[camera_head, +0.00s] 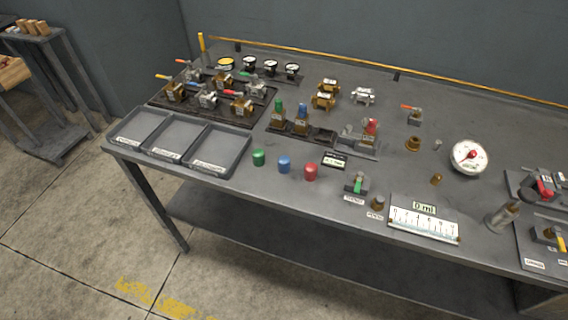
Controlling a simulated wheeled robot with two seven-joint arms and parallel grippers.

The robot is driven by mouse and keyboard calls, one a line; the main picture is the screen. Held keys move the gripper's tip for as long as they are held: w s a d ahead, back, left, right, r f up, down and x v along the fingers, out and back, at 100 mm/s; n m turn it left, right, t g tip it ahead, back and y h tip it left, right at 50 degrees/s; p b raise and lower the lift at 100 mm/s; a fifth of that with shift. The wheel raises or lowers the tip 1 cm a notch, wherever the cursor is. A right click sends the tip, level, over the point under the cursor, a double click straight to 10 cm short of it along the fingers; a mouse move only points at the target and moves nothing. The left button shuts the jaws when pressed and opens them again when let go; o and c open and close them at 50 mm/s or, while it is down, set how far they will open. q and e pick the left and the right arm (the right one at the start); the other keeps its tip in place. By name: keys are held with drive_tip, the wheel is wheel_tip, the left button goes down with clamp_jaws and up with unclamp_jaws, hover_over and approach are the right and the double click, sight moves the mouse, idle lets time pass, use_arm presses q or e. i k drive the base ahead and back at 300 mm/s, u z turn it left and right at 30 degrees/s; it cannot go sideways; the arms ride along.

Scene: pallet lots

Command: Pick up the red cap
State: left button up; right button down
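A red cap (311,171) stands upright on the grey workbench (330,220), near its front edge. It is the rightmost of a row of three caps, beside a blue cap (284,164) and a green cap (258,156). The three caps stand apart from one another. Neither of my grippers shows in the head view.
Three labelled grey trays (221,150) sit left of the caps. Behind are a dark rack of valves (207,101) and a holder with coloured-top fittings (300,122).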

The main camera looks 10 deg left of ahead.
sight(311, 169)
drive_tip(key=u, duration=1.65)
drive_tip(key=i, duration=0.95)
drive_tip(key=z, duration=2.15)
